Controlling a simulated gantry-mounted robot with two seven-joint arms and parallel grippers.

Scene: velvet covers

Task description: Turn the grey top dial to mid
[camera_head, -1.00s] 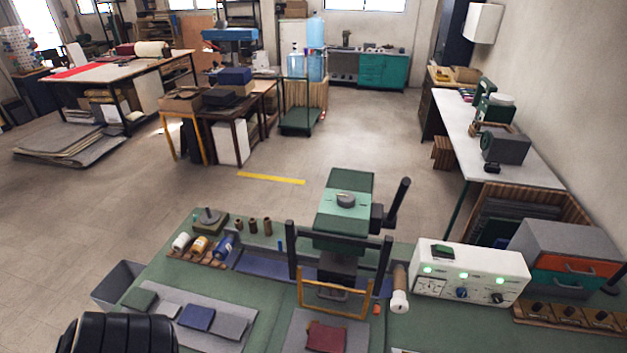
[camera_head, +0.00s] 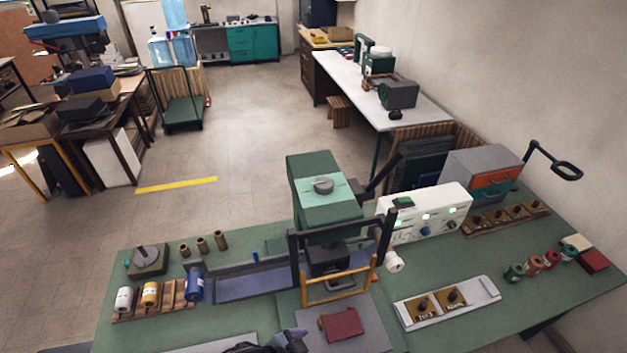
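The grey top dial (camera_head: 323,185) sits on the pale green top plate of the green press (camera_head: 326,211) in the middle of the head view. It is round and grey; its exact setting is too small to read. A dark part of my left arm, with what seems to be my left gripper (camera_head: 288,342), shows at the bottom edge, well in front of the press and apart from the dial. Most of it is cut off, so its fingers cannot be made out. My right gripper is out of view.
A dark frame with an orange bar (camera_head: 340,287) stands before the press, and a black lever rises at its right. A white control box (camera_head: 425,213) is close on the right. Thread spools (camera_head: 150,294) stand left. A red fabric piece (camera_head: 341,324) lies in front.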

